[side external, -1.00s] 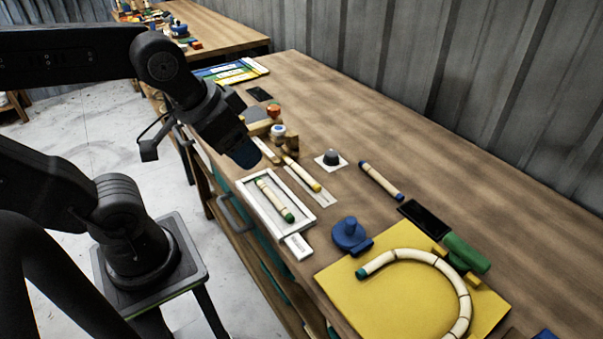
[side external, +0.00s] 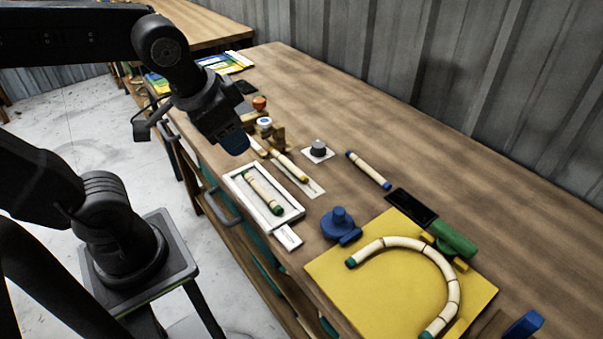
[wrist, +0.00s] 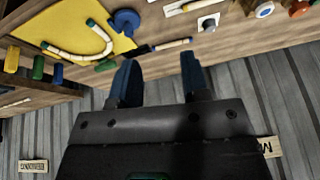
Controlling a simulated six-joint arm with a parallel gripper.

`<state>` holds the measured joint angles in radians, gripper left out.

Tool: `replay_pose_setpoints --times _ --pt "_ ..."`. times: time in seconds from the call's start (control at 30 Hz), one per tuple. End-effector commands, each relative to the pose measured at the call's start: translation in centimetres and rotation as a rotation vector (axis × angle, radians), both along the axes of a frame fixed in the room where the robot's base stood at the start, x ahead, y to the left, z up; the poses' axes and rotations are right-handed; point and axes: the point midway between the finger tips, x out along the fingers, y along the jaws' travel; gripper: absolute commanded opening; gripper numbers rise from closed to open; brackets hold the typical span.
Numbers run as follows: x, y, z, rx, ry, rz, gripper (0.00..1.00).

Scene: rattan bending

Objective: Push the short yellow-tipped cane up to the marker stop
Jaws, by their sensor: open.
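The short cane (side external: 288,164) with a yellow tip lies on a pale strip (side external: 311,188) on the bench, its yellow end toward the front right. Its far end is close to small wooden blocks (side external: 278,134); I cannot tell whether they touch. In the wrist view, part of the cane shows at the top edge (wrist: 186,7). I cannot clearly single out the marker stop. My gripper (side external: 236,142) is left of the cane, above the bench's front edge. In the wrist view, its two blue fingers (wrist: 158,80) are apart with nothing between them.
A white tray (side external: 298,213) holds a green-tipped cane (side external: 262,192). A grey knob (side external: 318,146) and a blue-tipped cane (side external: 368,170) lie behind. A blue holder (side external: 340,226) and a yellow board (side external: 335,268) with a curved cane (side external: 447,262) are right. The back of the bench is clear.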

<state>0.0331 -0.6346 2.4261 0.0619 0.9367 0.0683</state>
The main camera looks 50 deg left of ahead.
Motion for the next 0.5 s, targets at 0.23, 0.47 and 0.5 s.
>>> replay_pose_setpoints --times 0.23,0.47,0.5 --pt "5.6 -0.2 -1.9 0.272 0.257 -0.35 0.18" --pt "11.3 -1.2 -5.6 0.52 0.501 -0.69 0.0" --pt "12.3 -1.5 -6.5 0.562 0.544 -0.749 0.0"
